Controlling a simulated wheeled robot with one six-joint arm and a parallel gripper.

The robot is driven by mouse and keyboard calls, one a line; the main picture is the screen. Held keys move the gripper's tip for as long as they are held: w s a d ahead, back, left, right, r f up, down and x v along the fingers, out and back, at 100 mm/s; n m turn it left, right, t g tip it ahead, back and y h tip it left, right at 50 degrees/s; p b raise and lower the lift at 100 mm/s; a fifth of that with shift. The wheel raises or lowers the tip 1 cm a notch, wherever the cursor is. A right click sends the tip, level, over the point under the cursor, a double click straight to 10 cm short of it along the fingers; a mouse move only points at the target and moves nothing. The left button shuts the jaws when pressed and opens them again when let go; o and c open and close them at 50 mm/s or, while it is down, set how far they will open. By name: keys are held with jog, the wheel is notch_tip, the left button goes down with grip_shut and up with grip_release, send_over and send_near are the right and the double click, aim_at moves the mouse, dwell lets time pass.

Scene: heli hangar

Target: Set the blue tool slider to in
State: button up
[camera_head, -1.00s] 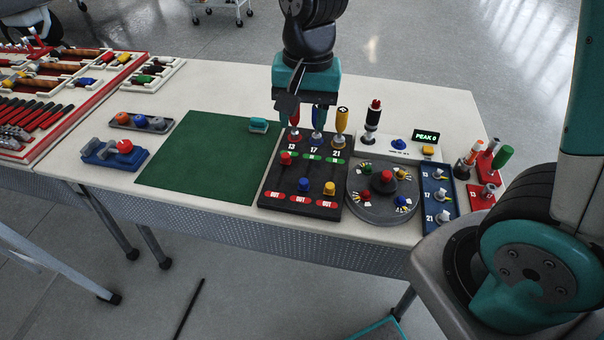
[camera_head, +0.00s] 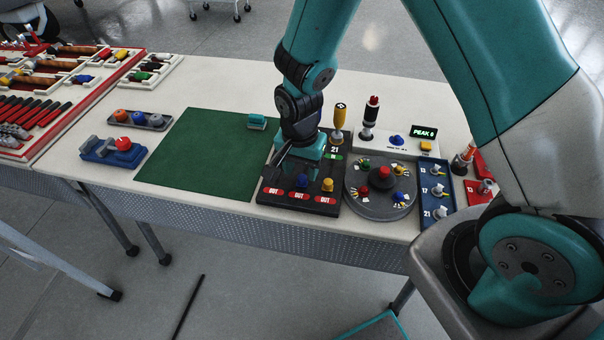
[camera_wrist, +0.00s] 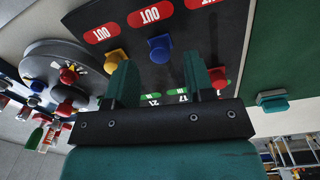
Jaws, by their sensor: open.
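The black slider panel (camera_head: 268,195) carries red OUT labels at its front edge and green IN labels farther back. The blue slider knob (camera_head: 303,181) is near the middle OUT label; in the wrist view it (camera_wrist: 160,48) lies in line with the gap between the fingers. The yellow knob (camera_wrist: 114,60) is also toward OUT. The red knob (camera_wrist: 218,75) is nearer IN, beside one finger, and is hidden in the head view. My gripper (camera_wrist: 160,60) is open and empty, over the panel.
A yellow-handled tool (camera_head: 339,118) stands upright behind the panel. A round grey dial (camera_head: 362,205) with colored knobs is right of the panel, with a blue switch plate (camera_head: 428,168) beyond. A green mat (camera_head: 200,155) lies left, holding only a small teal block (camera_head: 257,122).

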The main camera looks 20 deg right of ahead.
jog(key=shift+f, duration=1.45)
jog(key=shift+c, duration=0.5)
grip_shut()
jog(key=w+d, duration=0.1)
jog(key=w, duration=0.1)
jog(key=w+d, duration=0.3)
jog(key=w, duration=0.1)
jog(key=shift+d, duration=0.2)
jog(key=shift+o, duration=0.5)
grip_release()
jog(key=shift+w+d, duration=0.1)
notch_tip(320, 180, up, 18)
jog(key=b, duration=0.1)
jog(key=shift+a+f, duration=0.25)
